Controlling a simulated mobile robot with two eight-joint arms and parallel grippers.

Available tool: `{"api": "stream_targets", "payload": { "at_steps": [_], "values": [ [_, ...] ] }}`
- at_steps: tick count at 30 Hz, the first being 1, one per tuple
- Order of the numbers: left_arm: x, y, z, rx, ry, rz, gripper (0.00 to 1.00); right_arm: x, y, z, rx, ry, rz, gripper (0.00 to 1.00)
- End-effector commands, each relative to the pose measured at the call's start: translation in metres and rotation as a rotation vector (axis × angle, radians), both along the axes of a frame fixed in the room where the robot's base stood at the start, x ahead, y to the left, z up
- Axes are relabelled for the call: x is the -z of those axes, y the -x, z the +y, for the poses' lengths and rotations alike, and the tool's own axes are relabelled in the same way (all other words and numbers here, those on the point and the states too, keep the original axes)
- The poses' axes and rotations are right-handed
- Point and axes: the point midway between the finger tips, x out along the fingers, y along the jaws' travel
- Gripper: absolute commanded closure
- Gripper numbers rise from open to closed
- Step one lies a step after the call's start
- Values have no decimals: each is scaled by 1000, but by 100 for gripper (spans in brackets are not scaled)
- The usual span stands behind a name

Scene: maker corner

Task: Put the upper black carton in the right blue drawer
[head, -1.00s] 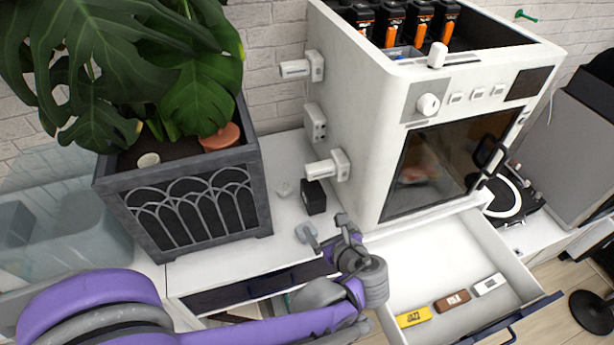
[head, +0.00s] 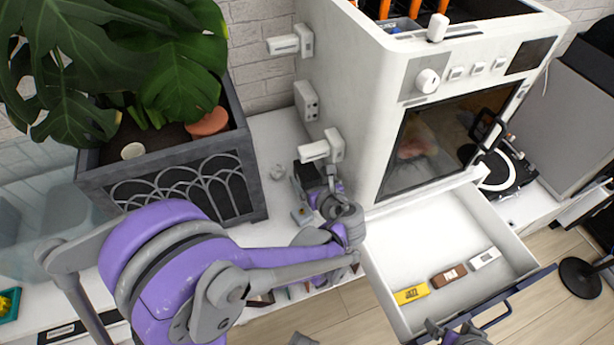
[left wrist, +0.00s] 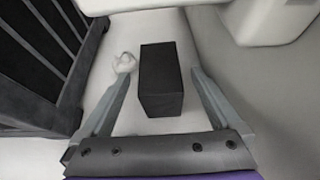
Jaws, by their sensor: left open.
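The black carton (head: 306,174) stands on the white counter between the planter and the white oven-like machine; my left gripper partly hides it in the head view. In the left wrist view the black carton (left wrist: 160,80) lies between the two spread fingers of my left gripper (left wrist: 158,88), with a visible gap on each side. My left gripper (head: 318,198) is open. The right blue drawer (head: 425,240) is pulled open below the machine. Part of what looks like my right gripper (head: 453,334) shows at the bottom edge; its jaws are unclear.
Yellow (head: 411,293), brown (head: 449,276) and white (head: 485,259) small boxes lie along the drawer's front side. The drawer's back part is empty. A planter (head: 180,190) stands left of the carton. White fittings (head: 322,148) stick out from the machine's side above it.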

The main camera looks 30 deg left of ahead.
Motion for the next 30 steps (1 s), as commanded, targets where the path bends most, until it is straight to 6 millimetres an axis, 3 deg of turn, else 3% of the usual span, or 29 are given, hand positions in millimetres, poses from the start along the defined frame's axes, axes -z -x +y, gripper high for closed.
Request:
{"api": "stream_targets", "payload": {
  "at_steps": [6, 14, 30],
  "values": [
    [13, -16, 19, -2, 0, 0, 2, 1, 0, 0, 0, 0, 0, 8],
    [14, -17, 20, 0, 1, 0, 2, 1, 0, 0, 0, 0, 0, 8],
    [13, -17, 20, 0, 1, -1, 99, 1, 0, 0, 0, 0, 0, 8]
  ]
}}
